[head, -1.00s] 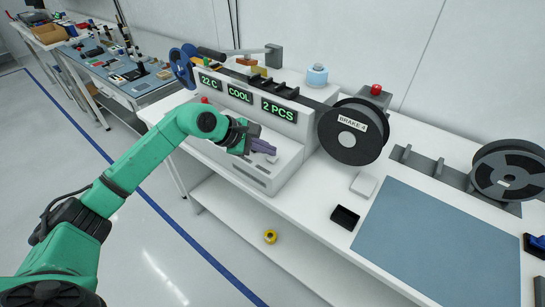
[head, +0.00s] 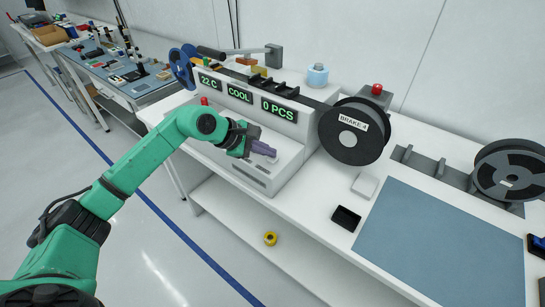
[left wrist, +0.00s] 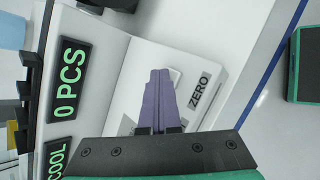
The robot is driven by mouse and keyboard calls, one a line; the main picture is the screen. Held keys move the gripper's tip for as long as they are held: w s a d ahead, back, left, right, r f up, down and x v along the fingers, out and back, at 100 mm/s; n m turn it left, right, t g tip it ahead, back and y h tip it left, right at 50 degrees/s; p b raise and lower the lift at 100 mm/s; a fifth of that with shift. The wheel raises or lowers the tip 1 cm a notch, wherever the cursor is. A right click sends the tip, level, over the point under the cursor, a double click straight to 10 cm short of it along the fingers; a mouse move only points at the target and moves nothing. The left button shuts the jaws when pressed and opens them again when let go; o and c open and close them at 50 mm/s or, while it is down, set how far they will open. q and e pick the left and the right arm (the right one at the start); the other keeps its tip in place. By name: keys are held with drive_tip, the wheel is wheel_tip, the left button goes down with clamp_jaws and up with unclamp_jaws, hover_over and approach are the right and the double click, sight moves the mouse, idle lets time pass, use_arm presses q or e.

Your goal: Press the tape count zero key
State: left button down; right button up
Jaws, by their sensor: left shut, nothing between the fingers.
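The test handler (head: 250,177) is a pale machine with green displays on its upright face. Its count display (head: 279,109) reads 0 PCS; the same count display also shows in the left wrist view (left wrist: 71,80). The ZERO label (left wrist: 198,92) is on the machine's lower ledge. A pale key (left wrist: 175,75) beside that label is partly hidden by my fingertips. My left gripper (head: 273,153) is shut and empty, its purple fingers together over the ledge. They also show in the left wrist view (left wrist: 160,74), at the key; whether they touch it I cannot tell.
A dark reel (head: 349,143) marked BRAKE 4 stands to the right of the displays. A black tray (head: 346,217), a white block (head: 365,185) and a blue mat (head: 430,235) lie on the bench. A yellow roll (head: 270,239) is on the lower shelf.

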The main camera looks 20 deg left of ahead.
sight(268, 159)
use_arm(q)
drive_tip(key=shift+r+p, duration=0.4)
drive_tip(key=shift+r, duration=0.45)
drive_tip(key=shift+r+p, duration=1.45)
drive_tip(key=shift+r, duration=1.1)
